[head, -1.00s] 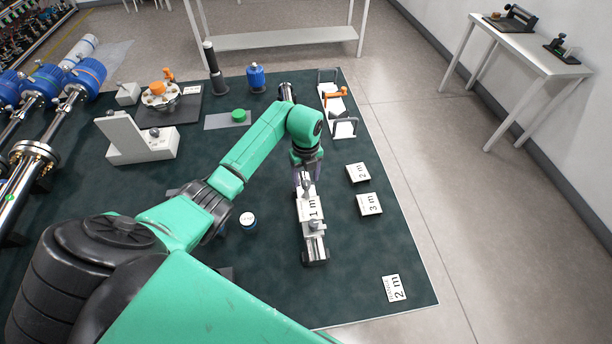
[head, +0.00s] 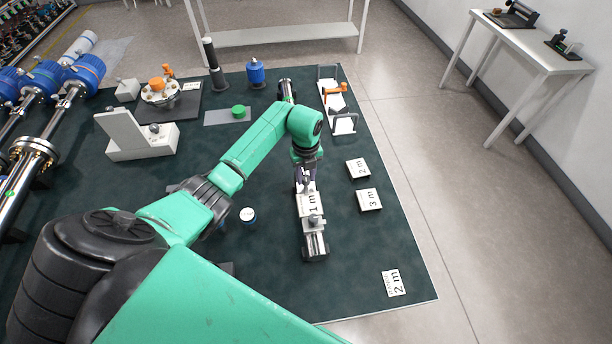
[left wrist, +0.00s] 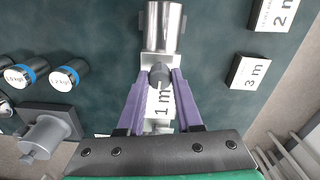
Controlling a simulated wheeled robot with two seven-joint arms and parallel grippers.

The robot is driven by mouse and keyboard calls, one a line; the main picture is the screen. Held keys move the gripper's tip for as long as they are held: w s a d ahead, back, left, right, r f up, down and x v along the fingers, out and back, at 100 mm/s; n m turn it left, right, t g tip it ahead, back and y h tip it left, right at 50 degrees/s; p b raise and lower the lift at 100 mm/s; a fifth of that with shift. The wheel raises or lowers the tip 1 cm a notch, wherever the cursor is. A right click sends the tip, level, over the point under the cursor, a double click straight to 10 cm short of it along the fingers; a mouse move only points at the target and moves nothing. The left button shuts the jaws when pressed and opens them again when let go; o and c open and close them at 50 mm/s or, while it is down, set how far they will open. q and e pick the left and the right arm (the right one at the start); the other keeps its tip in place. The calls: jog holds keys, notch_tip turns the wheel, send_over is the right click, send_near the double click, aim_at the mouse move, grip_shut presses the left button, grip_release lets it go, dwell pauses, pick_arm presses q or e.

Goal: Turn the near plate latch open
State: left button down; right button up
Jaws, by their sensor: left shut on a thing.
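A narrow metal fixture lies on the dark green bench mat, with a white plate marked "1 m" (head: 309,203) on it. A small grey knob-like latch (head: 314,219) stands near the plate's near end. My left gripper (head: 306,183) points down at the plate's far end. In the left wrist view, its purple fingers (left wrist: 159,76) are shut on another grey knob (left wrist: 159,71), at the far end of the "1 m" plate (left wrist: 159,102). The fingers and wrist partly hide that end in the head view. I cannot tell how far this knob is turned. My right gripper is out of view.
Loose cards "2 m" (head: 358,168) and "3 m" (head: 369,199) lie right of the fixture, with another "2 m" card (head: 393,283) nearer. A blue-banded weight (head: 248,215) stands left. A rack with an orange clamp (head: 337,100) stands behind. The mat's near right is mostly clear.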

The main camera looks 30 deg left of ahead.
pick_arm(q)
jog(key=m+b, duration=0.2)
jog(key=m, duration=0.1)
jog(key=shift+a+f+m+b, duration=0.1)
jog(key=shift+f+m+b, duration=0.05)
jog(key=shift+m+b, duration=0.2)
jog(key=m+b, duration=0.4)
jog(key=m, duration=0.1)
jog(key=shift+w, duration=0.1)
jog(key=m+b, duration=0.3)
jog(key=m, duration=0.1)
jog(key=shift+m+b, duration=0.35)
jog(key=shift+r+m+b, duration=0.15)
jog(key=shift+m+b, duration=0.35)
jog(key=shift+m, duration=0.45)
jog(key=shift+r+m+b, duration=0.1)
jog(key=shift+m+b, duration=0.35)
jog(key=shift+m, duration=0.5)
jog(key=c, duration=0.6)
grip_release()
